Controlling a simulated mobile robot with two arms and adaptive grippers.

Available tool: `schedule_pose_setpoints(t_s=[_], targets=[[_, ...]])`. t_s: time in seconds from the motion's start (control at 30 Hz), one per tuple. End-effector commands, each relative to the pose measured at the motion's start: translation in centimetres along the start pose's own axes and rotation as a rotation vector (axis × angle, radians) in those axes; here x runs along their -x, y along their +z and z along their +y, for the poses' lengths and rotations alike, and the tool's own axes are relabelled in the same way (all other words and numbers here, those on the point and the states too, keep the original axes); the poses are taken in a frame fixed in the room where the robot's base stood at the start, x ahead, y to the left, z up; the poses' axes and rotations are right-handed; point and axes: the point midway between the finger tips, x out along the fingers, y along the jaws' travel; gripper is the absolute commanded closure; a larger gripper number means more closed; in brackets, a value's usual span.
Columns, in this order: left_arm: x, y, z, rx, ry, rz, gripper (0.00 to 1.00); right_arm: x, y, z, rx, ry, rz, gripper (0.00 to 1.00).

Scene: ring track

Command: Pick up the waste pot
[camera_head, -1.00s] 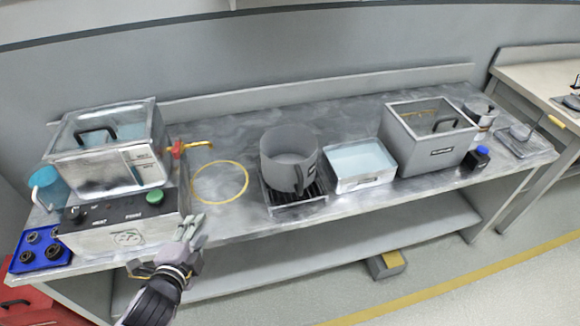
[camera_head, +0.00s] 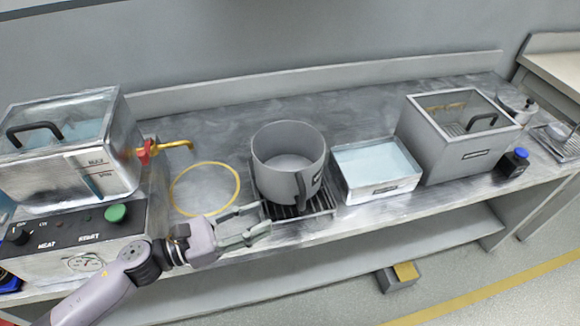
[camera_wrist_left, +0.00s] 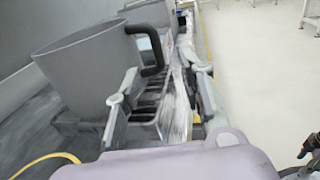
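The waste pot is a grey round pot (camera_head: 288,150) with a dark handle (camera_head: 301,190) on its front side, standing upright on a black slatted drain tray (camera_head: 318,207). My left gripper (camera_head: 250,224) is open and empty at the bench's front edge, just left of and in front of the pot. In the left wrist view the pot (camera_wrist_left: 85,75) is ahead on the left and its handle (camera_wrist_left: 152,50) lies ahead, beyond the spread fingers (camera_wrist_left: 165,105). The fingers look apart from the handle.
A yellow ring (camera_head: 238,190) is marked on the bench left of the pot. A brass tap (camera_head: 165,148) juts from the metal tank (camera_head: 75,160). A shallow liquid-filled tray (camera_head: 376,165) and a grey bin (camera_head: 455,140) stand close on the pot's right.

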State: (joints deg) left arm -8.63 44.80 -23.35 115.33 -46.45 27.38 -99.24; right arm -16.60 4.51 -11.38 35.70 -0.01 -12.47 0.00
Motion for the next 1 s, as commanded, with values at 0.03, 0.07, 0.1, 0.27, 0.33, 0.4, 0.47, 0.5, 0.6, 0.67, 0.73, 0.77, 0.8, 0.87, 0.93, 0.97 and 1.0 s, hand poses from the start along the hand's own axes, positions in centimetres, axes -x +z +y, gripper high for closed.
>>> schedule_pose_setpoints(t_s=[0.03, 0.07, 0.1, 0.27, 0.33, 0.4, 0.47, 0.5, 0.6, 0.67, 0.73, 0.77, 0.8, 0.87, 0.93, 0.97, 1.0], targets=[[-1.1, 0.6, 0.1, -0.001, 0.001, -0.005, 0.64, 0.8, 1.4, -0.2, 0.000, -0.003, -0.023, 0.60], [-1.6, 0.6, 0.1, 0.000, 0.001, -0.005, 0.64, 1.1, 2.1, -0.3, 0.000, -0.004, -0.033, 0.60], [-2.3, 0.6, 0.2, 0.000, 0.001, -0.005, 0.64, 1.3, 2.7, -0.4, 0.000, -0.005, -0.043, 0.60], [-4.3, 0.4, 0.1, 0.003, 0.002, -0.004, 0.64, 1.9, 3.1, -0.5, 0.000, -0.006, -0.049, 0.60], [-4.6, 0.3, 0.1, 0.003, 0.003, -0.002, 0.64, 1.9, 2.4, -0.4, 0.000, -0.005, -0.039, 0.60], [-5.1, 0.4, 0.2, 0.003, 0.004, -0.003, 0.64, 2.1, 1.3, -0.2, 0.001, -0.003, -0.024, 0.60], [-5.8, 0.6, 0.2, 0.003, 0.003, -0.004, 0.64, 2.5, 0.4, -0.1, 0.001, -0.002, -0.009, 0.60], [-6.4, 0.7, 0.3, 0.002, 0.003, -0.004, 0.64, 2.8, -0.1, 0.0, 0.001, -0.001, -0.001, 0.60], [-8.0, 0.8, 0.4, 0.002, 0.002, -0.004, 0.64, 3.6, -0.7, 0.0, 0.001, 0.000, 0.006, 0.60], [-8.8, 0.7, 0.5, 0.003, 0.004, -0.004, 0.64, 3.7, -0.6, 0.0, 0.001, 0.000, 0.005, 0.60], [-9.5, 0.5, 0.4, 0.003, 0.004, -0.002, 0.64, 3.9, -0.4, 0.0, 0.001, -0.001, 0.001, 0.60], [-9.7, 0.5, 0.5, 0.003, 0.004, -0.002, 0.64, 3.9, -0.3, 0.0, 0.001, -0.001, 0.000, 0.60], [-9.8, 0.5, 0.4, 0.003, 0.004, -0.002, 0.64, 3.9, -0.1, 0.0, 0.001, -0.001, -0.003, 0.60], [-9.9, 0.4, 0.4, 0.003, 0.003, -0.002, 0.64, 3.9, 0.2, -0.1, 0.002, -0.002, -0.009, 0.60], [-9.9, 0.3, 0.4, 0.003, 0.003, -0.002, 0.64, 3.9, 0.7, -0.1, 0.002, -0.003, -0.015, 0.60], [-9.9, 0.3, 0.4, 0.003, 0.003, -0.002, 0.64, 3.9, 0.8, -0.2, 0.002, -0.003, -0.018, 0.60], [-9.9, 0.3, 0.4, 0.003, 0.003, -0.002, 0.64, 3.9, 1.0, -0.2, 0.002, -0.003, -0.021, 0.60]])
